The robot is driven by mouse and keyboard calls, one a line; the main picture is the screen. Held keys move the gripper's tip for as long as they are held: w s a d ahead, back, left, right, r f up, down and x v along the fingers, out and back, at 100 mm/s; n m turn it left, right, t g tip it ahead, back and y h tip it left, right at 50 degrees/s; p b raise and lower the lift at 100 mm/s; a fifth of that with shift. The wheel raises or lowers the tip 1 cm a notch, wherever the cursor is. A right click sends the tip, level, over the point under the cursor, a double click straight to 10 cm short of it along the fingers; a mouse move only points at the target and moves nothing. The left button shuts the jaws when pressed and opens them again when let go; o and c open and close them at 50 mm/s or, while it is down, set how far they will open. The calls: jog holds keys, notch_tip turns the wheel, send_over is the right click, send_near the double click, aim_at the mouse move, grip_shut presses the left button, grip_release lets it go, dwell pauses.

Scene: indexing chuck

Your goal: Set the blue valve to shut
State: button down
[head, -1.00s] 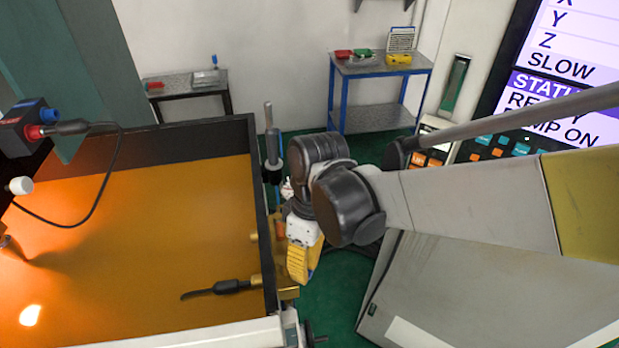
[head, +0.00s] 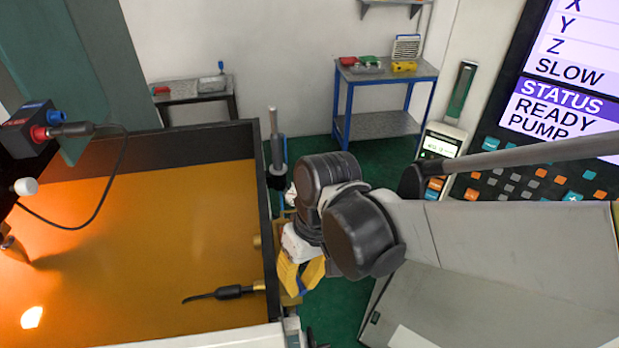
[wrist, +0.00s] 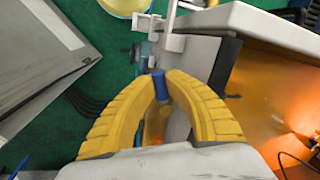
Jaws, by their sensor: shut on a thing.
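The blue valve's handle (wrist: 160,85) shows in the wrist view as a short blue bar between the tips of the two yellow fingers. My gripper (wrist: 162,82) is shut on it, its fingers bowed out around a gap. In the head view my gripper (head: 299,284) is at the right outer side of the orange-lit tank, low beside its wall. The valve's body is mostly hidden behind the fingers, and I cannot read its setting.
The open tank (head: 265,190) with its dark rim stands left of my gripper. A grey machine panel (head: 470,290) is to the right. An upright grey rod (head: 274,135) stands behind my gripper. A blue-framed bench (head: 385,75) stands at the back. Green floor lies between.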

dwell(0.3)
jog(key=c, duration=1.4)
grip_release()
